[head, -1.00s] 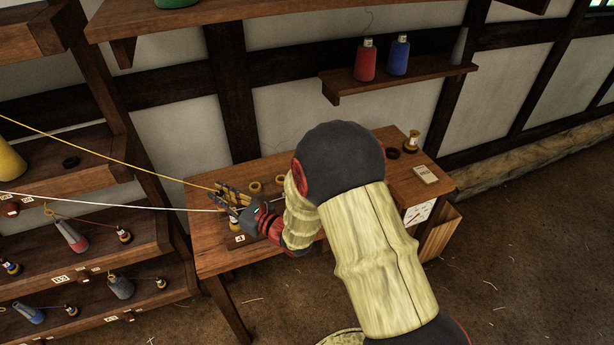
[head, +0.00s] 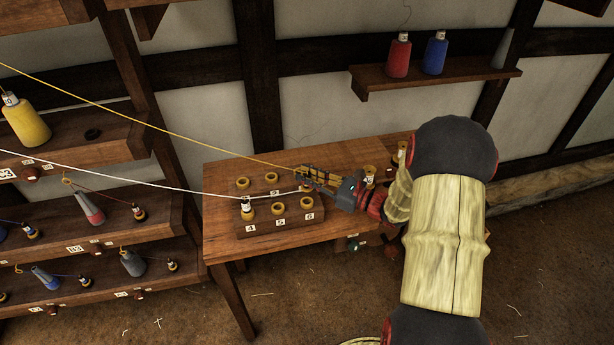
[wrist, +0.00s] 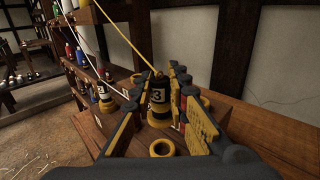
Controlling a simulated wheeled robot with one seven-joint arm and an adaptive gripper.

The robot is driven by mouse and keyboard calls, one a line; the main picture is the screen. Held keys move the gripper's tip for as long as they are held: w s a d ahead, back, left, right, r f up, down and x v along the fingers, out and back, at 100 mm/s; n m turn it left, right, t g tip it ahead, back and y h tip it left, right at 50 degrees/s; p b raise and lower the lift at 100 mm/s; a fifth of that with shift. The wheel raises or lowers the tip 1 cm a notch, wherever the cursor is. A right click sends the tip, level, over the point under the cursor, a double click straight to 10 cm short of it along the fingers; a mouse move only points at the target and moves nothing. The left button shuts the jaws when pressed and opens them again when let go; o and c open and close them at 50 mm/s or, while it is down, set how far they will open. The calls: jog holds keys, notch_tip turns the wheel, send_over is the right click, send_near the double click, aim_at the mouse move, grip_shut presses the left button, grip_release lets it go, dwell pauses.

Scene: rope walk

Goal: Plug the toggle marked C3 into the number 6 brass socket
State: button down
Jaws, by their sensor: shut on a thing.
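My gripper (head: 312,178) is shut on the dark toggle (wrist: 157,97) with a yellow base ring; its white label reads "3", the rest partly hidden. A yellow rope runs from the toggle's top. The wooden socket board (head: 263,232) has two rows of brass sockets, the front ones marked 4, 5 and 6. The number 6 socket (head: 306,202) looks empty. My gripper is behind it, by the board's back right corner. A brass socket ring (wrist: 162,147) shows below the fingers in the wrist view; its number is hidden. I cannot tell whether the held toggle touches the board.
A toggle (head: 247,208) stands in socket 4, beside the white rope. Socket 5 (head: 278,208) and two back-row sockets are empty. The white rope and the yellow rope (head: 150,120) cross from the left. Other spools stand at the bench's right and on shelves.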

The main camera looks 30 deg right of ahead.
aim_at(308, 189)
jog(key=shift+f+b, duration=1.7)
jog(key=shift+f, duration=0.7)
jog(key=shift+p, duration=0.35)
jog(key=shift+f+b, duration=0.4)
jog(key=shift+f, duration=0.2)
jog(key=c, duration=2)
grip_release()
jog(key=shift+c, duration=0.2)
jog(key=shift+s, duration=0.1)
jog(key=p+v, duration=0.2)
jog(key=v, duration=0.9)
